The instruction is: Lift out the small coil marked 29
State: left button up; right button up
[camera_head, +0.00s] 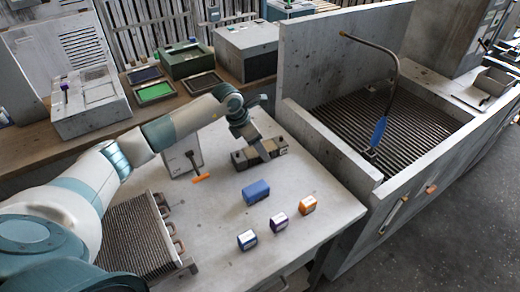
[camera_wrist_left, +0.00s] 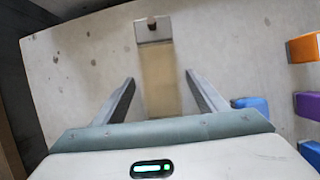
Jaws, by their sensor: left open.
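My left gripper (camera_head: 259,149) reaches down over a low dark-and-tan block (camera_head: 278,147) near the back of the white table. In the left wrist view its two fingers (camera_wrist_left: 160,80) stand apart, with a tan strip (camera_wrist_left: 160,80) between them. A grey end piece (camera_wrist_left: 154,29) with a small brown knob lies beyond the fingertips. Three small box-shaped pieces stand at the front right: blue-and-white (camera_head: 247,240), purple-and-white (camera_head: 278,223) and orange-and-white (camera_head: 308,206). No number 29 is readable, so I cannot tell which thing is the coil. My right gripper is not in view.
A blue block (camera_head: 256,191) lies mid-table. An orange-handled tool (camera_head: 201,178) lies by a grey upright box (camera_head: 181,163). A ribbed rack (camera_head: 140,238) stands at left. A walled sink with a grated floor (camera_head: 345,110) borders the table's right. Bare tabletop surrounds the small pieces.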

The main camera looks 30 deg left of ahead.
pick_arm(q)
jog(key=shift+x, duration=1)
jog(key=c, duration=1.5)
jog(key=shift+r, duration=0.15)
jog(key=shift+r, duration=0.45)
jog(key=r+b, duration=0.2)
jog(key=r, duration=0.1)
jog(key=shift+s+d+r, duration=0.1)
jog(key=shift+s+d, duration=0.05)
jog(key=shift+d, duration=0.2)
jog(key=shift+s+d+r+b, duration=0.75)
jog(key=shift+s+d+r, duration=0.3)
jog(key=shift+d, duration=0.5)
jog(key=shift+s+d+r+b, duration=0.7)
jog(key=shift+s+d+r, duration=0.4)
jog(key=shift+d, duration=0.45)
jog(key=shift+s+d+r+b, duration=0.8)
jog(key=shift+d+r, duration=0.4)
jog(key=shift+d, duration=0.35)
